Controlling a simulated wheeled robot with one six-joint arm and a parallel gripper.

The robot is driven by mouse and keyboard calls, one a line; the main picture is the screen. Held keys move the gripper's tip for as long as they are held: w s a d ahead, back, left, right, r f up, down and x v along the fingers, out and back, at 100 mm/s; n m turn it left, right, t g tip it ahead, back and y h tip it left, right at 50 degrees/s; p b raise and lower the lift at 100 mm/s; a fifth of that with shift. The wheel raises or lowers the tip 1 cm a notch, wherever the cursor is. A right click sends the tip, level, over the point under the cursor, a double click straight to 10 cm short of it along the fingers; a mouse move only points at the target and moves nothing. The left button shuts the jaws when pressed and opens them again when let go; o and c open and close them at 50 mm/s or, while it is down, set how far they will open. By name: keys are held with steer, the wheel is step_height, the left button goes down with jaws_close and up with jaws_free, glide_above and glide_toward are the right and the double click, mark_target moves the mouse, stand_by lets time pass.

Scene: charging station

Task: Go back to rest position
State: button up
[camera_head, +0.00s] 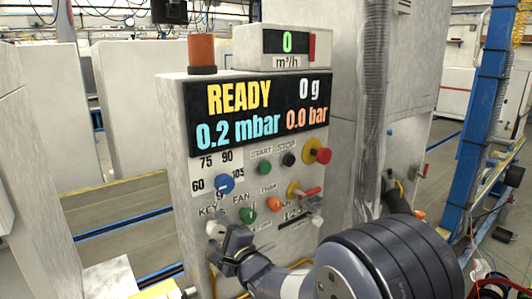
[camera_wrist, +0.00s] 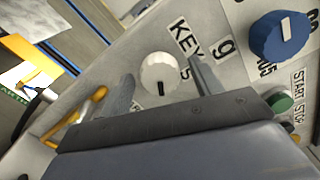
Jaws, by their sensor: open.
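My gripper (camera_wrist: 162,88) is open in front of the lower left of a grey control panel. In the wrist view its two fingers stand apart, with the white key knob (camera_wrist: 160,72) showing between them. The knob's black mark points down in that view. I cannot tell whether a finger touches the knob. In the head view my gripper (camera_head: 224,246) is at the panel's lower left, beside the white knob (camera_head: 215,228). The panel's display (camera_head: 259,112) reads READY, 0 g, 0.2 mbar and 0.0 bar.
A blue dial (camera_head: 225,184), green fan button (camera_head: 247,215), start button (camera_head: 264,168) and red knob (camera_head: 322,155) sit close by on the panel. An orange lamp (camera_head: 202,52) tops the cabinet. A blue post (camera_head: 487,95) stands at right. Open floor lies left of the cabinet.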

steer(key=shift+w+a, duration=0.4)
steer(key=shift+s+d, duration=0.1)
